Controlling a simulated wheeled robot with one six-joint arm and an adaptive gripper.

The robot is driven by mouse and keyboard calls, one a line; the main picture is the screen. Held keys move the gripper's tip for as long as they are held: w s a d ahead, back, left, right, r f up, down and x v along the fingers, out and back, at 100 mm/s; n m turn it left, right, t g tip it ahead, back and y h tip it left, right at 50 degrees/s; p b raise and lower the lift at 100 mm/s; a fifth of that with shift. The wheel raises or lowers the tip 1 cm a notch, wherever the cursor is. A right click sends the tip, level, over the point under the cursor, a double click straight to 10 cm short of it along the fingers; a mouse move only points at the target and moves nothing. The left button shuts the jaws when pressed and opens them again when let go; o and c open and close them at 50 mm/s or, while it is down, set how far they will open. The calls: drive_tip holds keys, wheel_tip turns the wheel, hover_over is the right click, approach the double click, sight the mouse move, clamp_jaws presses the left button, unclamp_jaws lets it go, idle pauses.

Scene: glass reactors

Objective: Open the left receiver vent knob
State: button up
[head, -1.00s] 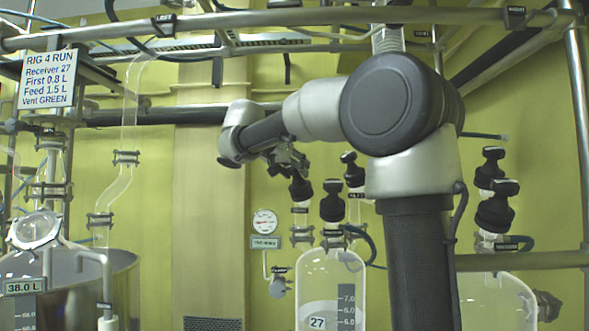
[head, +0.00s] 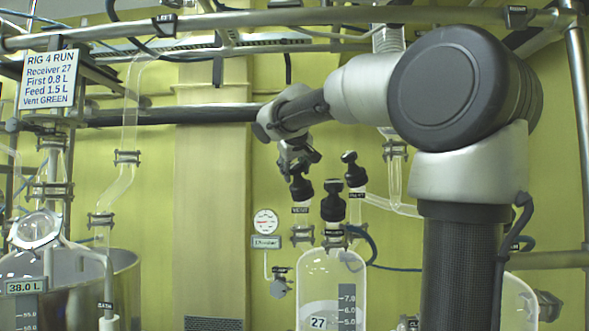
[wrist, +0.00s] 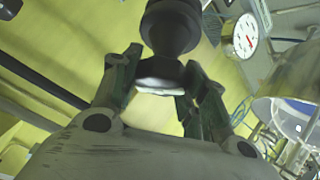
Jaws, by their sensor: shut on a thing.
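The left receiver vent knob (head: 302,188) is black and sits on a glass neck with a small dark tag, above and left of receiver 27 (head: 334,285). My gripper (head: 297,168) comes down on this knob from above. In the wrist view my gripper (wrist: 160,80) has a finger on each side of the dark knob (wrist: 172,28), with a pale piece showing between the fingers. The fingers are shut on the knob. The exact contact is partly hidden, and I cannot tell how far the knob is turned.
Two more black knobs (head: 333,205) and (head: 354,170) stand close on the right. A round gauge (head: 265,222) hangs at the left, also in the wrist view (wrist: 246,36). A sign (head: 48,80) reads "Vent GREEN". Glass tubing (head: 128,100) and a steel vessel (head: 125,275) stand left.

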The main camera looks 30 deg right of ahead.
drive_tip(key=n+y, duration=0.3)
drive_tip(key=n, duration=0.1)
drive_tip(key=shift+n, duration=0.4)
drive_tip(key=n+g+y, duration=0.1)
drive_tip(key=n, duration=0.1)
drive_tip(key=n+g+y, duration=0.1)
drive_tip(key=n, duration=0.2)
drive_tip(key=shift+y, duration=0.4)
drive_tip(key=n+g+y, duration=0.1)
drive_tip(key=n+g, duration=0.1)
drive_tip(key=n, duration=0.2)
drive_tip(key=shift+a+f+n+g, duration=0.1)
drive_tip(key=shift+n+g, duration=0.2)
drive_tip(key=shift+g, duration=0.1)
drive_tip(key=shift+s+n+g+y, duration=0.1)
drive_tip(key=shift+n+g+y, duration=0.3)
drive_tip(key=shift+n+g, duration=1.25)
drive_tip(key=shift+n+t, duration=0.25)
drive_tip(key=shift+n, duration=0.2)
drive_tip(key=o, duration=1.1)
drive_tip(key=shift+c, duration=0.2)
drive_tip(key=shift+m, duration=0.3)
